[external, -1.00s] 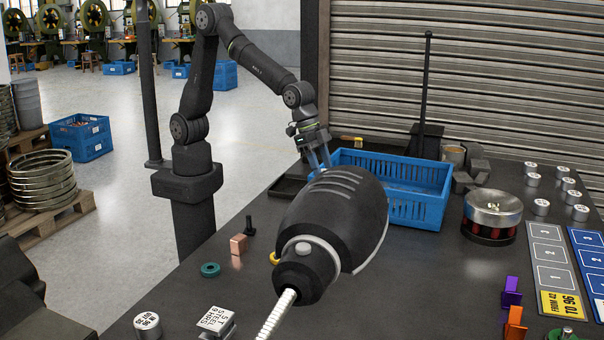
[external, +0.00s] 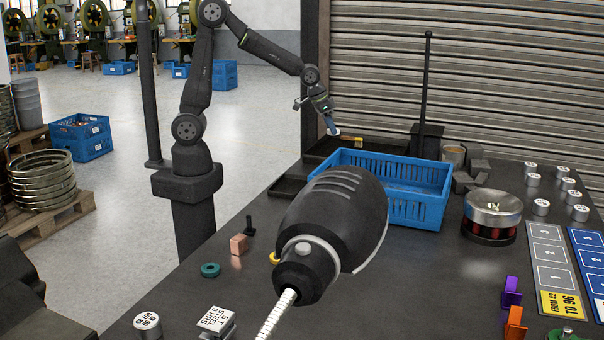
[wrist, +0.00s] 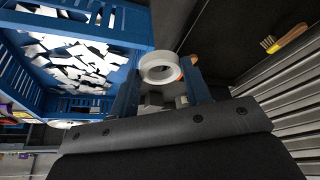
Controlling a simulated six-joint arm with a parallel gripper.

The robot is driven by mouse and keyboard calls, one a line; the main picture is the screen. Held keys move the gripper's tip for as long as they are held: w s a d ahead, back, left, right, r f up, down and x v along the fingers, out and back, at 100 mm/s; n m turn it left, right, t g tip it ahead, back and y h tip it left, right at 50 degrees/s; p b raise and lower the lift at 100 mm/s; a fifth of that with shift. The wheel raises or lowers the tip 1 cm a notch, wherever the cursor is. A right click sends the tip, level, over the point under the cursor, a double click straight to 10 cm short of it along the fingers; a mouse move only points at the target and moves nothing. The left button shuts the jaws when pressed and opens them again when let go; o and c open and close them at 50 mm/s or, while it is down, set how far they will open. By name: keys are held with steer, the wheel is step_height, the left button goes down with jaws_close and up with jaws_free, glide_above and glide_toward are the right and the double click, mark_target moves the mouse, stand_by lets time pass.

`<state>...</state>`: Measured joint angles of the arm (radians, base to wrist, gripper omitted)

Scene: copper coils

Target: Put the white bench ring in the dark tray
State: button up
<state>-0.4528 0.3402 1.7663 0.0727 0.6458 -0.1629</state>
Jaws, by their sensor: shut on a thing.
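My gripper (external: 334,127) is shut on the white bench ring (wrist: 160,67), which sits between the two blue fingers in the wrist view. In the external view the ring (external: 336,132) is a small pale spot at the fingertips. The gripper is at the back of the bench, by a dark tray (external: 317,151) behind the blue crate. A second dark tray (external: 287,188) lies to the crate's left. I cannot tell the ring's exact height over the back tray.
The blue crate (external: 425,213) stands in front of the back tray; white pieces fill it in the wrist view. A dark post (external: 425,90) and the shutter (external: 500,80) stand nearby. A black lamp head (external: 335,215) blocks the foreground.

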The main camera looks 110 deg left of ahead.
steer(key=shift+n+g, duration=0.3)
steer(key=shift+n, duration=0.3)
steer(key=s+a+f, duration=0.1)
steer(key=a+f, duration=0.3)
steer(key=a, duration=0.1)
steer(key=s+a+f, duration=0.2)
steer(key=a+f, duration=0.2)
steer(key=a, duration=0.1)
steer(key=s+a+f, duration=0.2)
steer(key=a+f, duration=0.2)
steer(key=shift+a, duration=0.4)
steer(key=shift+f, duration=2.05)
steer(key=shift+f, duration=0.2)
steer(key=o, duration=1)
steer(key=shift+o, duration=0.2)
steer(key=shift+r, duration=0.1)
